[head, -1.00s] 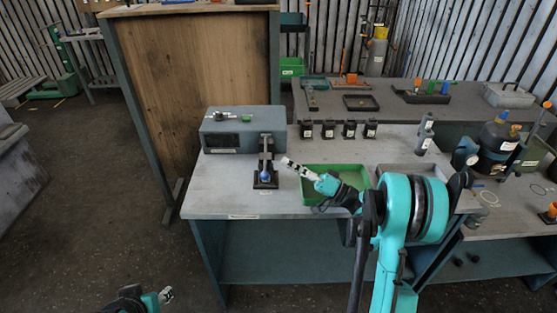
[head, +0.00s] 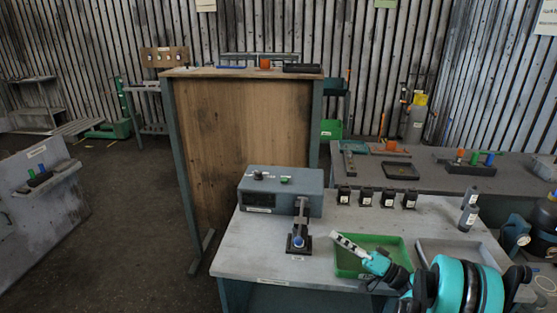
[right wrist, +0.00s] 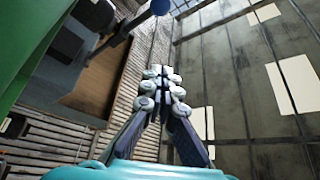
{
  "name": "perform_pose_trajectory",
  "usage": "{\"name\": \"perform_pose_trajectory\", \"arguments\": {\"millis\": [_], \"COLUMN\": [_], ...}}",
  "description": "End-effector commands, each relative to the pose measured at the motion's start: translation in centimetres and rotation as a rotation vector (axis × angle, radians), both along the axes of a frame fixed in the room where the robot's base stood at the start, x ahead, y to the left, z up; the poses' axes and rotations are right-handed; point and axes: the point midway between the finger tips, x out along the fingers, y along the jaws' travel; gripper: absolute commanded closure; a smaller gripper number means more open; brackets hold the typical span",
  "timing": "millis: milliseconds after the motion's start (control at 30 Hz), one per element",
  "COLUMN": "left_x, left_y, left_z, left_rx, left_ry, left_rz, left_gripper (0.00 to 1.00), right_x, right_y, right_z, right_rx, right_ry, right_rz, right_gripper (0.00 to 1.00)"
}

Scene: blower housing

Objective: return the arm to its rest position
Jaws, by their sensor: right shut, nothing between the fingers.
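My right arm (head: 462,285) comes in from the bottom right of the head view. Its gripper (head: 346,243) points up and left over the left part of the green tray (head: 343,263). The fingers are shut together and empty. In the right wrist view the pale, segmented fingertips (right wrist: 163,90) meet in the middle, with nothing between them. The gripper is to the right of the small black stand with a blue knob (head: 299,243), apart from it in the picture. My left gripper is not in view.
A grey box (head: 280,194) stands at the bench's left, behind the blue-knobbed stand. Several small black blocks (head: 366,196) line the back. A grey tray (head: 462,249) lies right of the green one. A wooden panel (head: 240,140) rises behind. Open floor (head: 125,215) lies left.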

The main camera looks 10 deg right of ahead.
Motion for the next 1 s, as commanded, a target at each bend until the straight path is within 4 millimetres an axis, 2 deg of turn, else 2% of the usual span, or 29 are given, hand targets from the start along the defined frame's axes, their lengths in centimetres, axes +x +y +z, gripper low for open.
{"name": "perform_pose_trajectory", "arguments": {"millis": [167, 333, 467, 600, 767, 900, 1000], "left_x": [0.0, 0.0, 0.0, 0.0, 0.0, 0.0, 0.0], "left_y": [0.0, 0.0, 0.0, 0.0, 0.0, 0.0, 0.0], "left_z": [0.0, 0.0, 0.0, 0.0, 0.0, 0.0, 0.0], "left_rx": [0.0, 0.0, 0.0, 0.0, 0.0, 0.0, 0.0], "left_ry": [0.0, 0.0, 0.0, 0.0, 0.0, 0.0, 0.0], "left_rz": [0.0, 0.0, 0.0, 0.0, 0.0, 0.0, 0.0], "left_gripper": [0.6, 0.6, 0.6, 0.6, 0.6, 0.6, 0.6], "right_x": [0.4, -0.9, -3.3, -7.5, -13.1, -18.1, -21.0], "right_y": [4.1, 9.3, 12.1, 14.3, 14.6, 13.4, 12.0], "right_z": [0.9, 0.9, 0.4, -0.7, -2.0, -3.2, -3.8], "right_rx": [-0.1, -0.281, -0.423, -0.609, -0.83, -1.023, -1.147], "right_ry": [0.138, 0.346, 0.476, 0.603, 0.699, 0.733, 0.728], "right_rz": [0.026, 0.034, 0.018, -0.025, -0.108, -0.202, -0.276], "right_gripper": [1.0, 1.0, 1.0, 1.0, 1.0, 1.0, 1.0]}}
